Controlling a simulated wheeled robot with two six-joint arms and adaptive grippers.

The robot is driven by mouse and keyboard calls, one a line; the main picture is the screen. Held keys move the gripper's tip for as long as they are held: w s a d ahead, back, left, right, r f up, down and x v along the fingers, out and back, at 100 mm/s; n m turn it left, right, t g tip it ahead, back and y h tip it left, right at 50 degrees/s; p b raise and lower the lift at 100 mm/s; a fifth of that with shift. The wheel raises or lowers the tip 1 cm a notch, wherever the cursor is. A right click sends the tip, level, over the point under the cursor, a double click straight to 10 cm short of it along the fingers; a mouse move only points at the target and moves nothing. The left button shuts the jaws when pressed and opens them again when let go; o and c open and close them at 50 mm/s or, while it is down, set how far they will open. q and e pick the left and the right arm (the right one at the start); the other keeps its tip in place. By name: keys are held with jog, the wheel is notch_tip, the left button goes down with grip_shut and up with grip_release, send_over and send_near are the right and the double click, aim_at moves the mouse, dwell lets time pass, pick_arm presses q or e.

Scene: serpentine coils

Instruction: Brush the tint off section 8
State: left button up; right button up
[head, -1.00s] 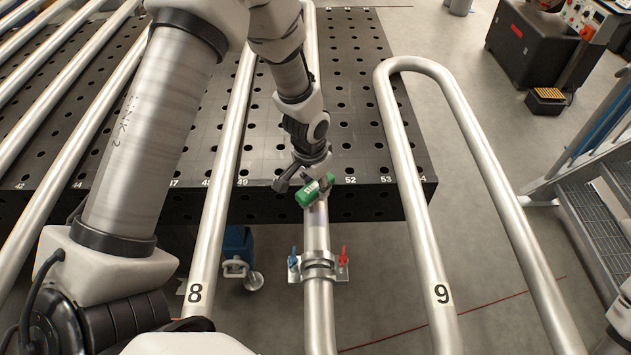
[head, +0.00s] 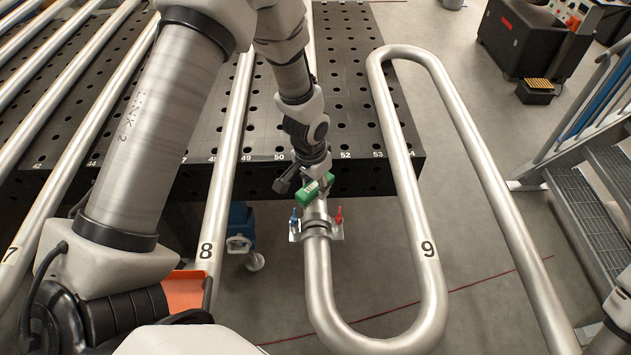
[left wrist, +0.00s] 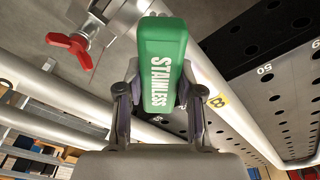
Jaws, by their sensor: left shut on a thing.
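My left gripper (head: 317,182) is shut on a green brush (head: 308,193). In the left wrist view the green handle (left wrist: 163,65) reads STAINLESS, between the fingers. The brush is at the middle pipe, just above a clamp (head: 316,229) with a blue and a red handle. Whether its bristles touch the pipe I cannot tell. The pipe marked 8 (head: 207,235) runs to the left of the brush. The middle pipe bends round at the bottom into the pipe marked 9 (head: 428,235). No tint shows clearly. My right gripper is out of view.
A black perforated table (head: 360,130) lies under the pipes. An orange thing (head: 186,291) shows beside pipe 8, partly hidden by my arm. Metal stairs (head: 590,190) stand at the right. A dark machine (head: 518,40) is at the back right. Grey floor is open between them.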

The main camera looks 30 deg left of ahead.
pick_arm(q)
jog(key=shift+w+a+r+p, duration=0.15)
jog(key=shift+r+p, duration=0.2)
jog(key=shift+r, duration=0.25)
jog(key=shift+w+r+p, duration=0.1)
jog(key=shift+r+p, duration=0.25)
jog(key=shift+r, duration=0.2)
notch_tip(320, 180, up, 4)
jog(key=p, duration=0.3)
jog(key=shift+r, duration=0.1)
jog(key=shift+w, duration=0.1)
